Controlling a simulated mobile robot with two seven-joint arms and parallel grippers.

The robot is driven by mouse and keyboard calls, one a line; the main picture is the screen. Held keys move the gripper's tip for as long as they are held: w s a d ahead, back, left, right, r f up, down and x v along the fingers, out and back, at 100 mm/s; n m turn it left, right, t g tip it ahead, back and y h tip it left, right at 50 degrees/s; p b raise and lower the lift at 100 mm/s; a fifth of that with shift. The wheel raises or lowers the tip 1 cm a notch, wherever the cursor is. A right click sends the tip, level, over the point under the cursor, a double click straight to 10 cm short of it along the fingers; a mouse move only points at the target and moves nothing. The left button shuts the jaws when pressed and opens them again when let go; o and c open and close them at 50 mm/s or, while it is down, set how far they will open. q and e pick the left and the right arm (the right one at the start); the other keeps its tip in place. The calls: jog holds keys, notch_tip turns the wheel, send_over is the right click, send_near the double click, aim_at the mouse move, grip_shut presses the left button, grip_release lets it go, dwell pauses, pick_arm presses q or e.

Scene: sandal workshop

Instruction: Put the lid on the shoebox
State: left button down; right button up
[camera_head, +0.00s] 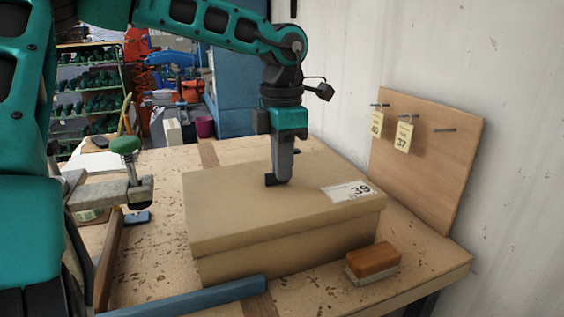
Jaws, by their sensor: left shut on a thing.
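The brown cardboard lid (235,195) lies over the top of the shoebox (300,250), in the middle of the bench. Its rim hangs a little past the box walls, and a white label with 39 (346,191) is on its top at the right. The box's front wall shows below the rim; whether the lid is fully down all round I cannot tell. My left gripper (277,181) points straight down at the middle of the lid, with its fingertips shut at the lid's top surface. What they pinch is hidden by the fingers. My right gripper is not in view.
A wooden brush (373,260) lies close to the box's front right corner. A blue bar (190,300) runs along the front left edge. A clamp with a green knob (125,146) stands at the left. A wooden peg board (430,165) with tags leans on the wall.

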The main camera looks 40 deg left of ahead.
pick_arm(q)
jog(key=shift+f+b, duration=0.65)
jog(key=shift+f, duration=0.05)
jog(key=c, duration=1.2)
grip_release()
jog(key=shift+r, duration=0.25)
notch_tip(320, 180, up, 12)
jog(key=shift+r+p, duration=0.25)
jog(key=shift+p, duration=0.55)
